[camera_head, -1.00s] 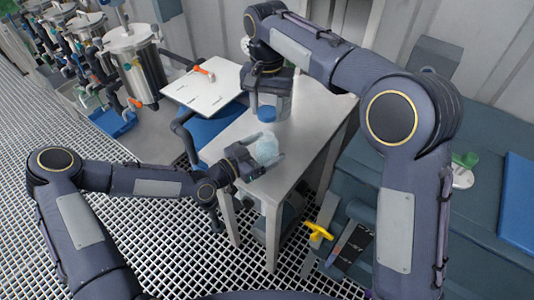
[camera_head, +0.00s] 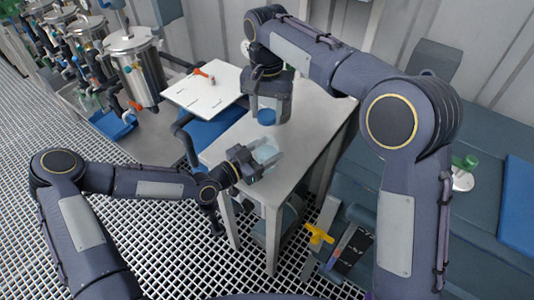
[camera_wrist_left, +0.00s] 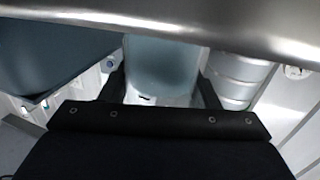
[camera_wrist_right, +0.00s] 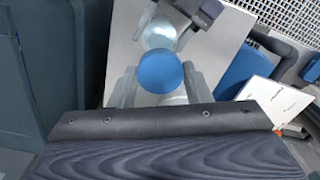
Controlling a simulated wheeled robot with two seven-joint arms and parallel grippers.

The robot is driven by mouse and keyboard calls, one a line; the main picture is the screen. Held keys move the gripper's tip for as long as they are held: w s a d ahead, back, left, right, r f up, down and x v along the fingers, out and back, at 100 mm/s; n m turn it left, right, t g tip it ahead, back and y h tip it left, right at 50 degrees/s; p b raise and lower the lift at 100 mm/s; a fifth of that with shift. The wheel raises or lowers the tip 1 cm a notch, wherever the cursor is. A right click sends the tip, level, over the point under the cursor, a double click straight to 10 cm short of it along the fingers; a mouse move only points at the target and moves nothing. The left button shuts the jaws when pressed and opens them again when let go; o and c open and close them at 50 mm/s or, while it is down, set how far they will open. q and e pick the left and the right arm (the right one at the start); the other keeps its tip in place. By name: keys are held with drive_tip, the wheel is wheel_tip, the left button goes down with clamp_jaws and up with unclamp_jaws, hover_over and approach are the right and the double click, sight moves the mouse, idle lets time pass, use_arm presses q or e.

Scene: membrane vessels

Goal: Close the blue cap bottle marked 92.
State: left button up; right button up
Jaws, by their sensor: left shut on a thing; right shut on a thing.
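A round blue cap (camera_head: 266,117) is between the jaws of my right gripper (camera_head: 270,114), which is shut on it over the table. In the right wrist view the cap (camera_wrist_right: 161,72) shows its flat top between the fingers. A pale, translucent bottle (camera_head: 265,153) is in my left gripper (camera_head: 265,161), shut around its body near the table's front. In the head view, cap and bottle appear apart. In the right wrist view the bottle (camera_wrist_right: 159,32) lies beyond the cap. No marking 92 is readable.
The white table (camera_head: 315,118) is clear around the grippers. A white board (camera_head: 205,92) with an orange-handled item stands behind left. Steel vessels (camera_head: 137,70) stand farther left. A yellow fitting (camera_head: 318,235) is low in front, right of the table legs.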

hover_over(267, 139)
drive_tip(key=shift+f, duration=2.45)
drive_tip(key=shift+w+f, duration=0.1)
drive_tip(key=shift+f, duration=0.8)
drive_tip(key=shift+f, duration=0.6)
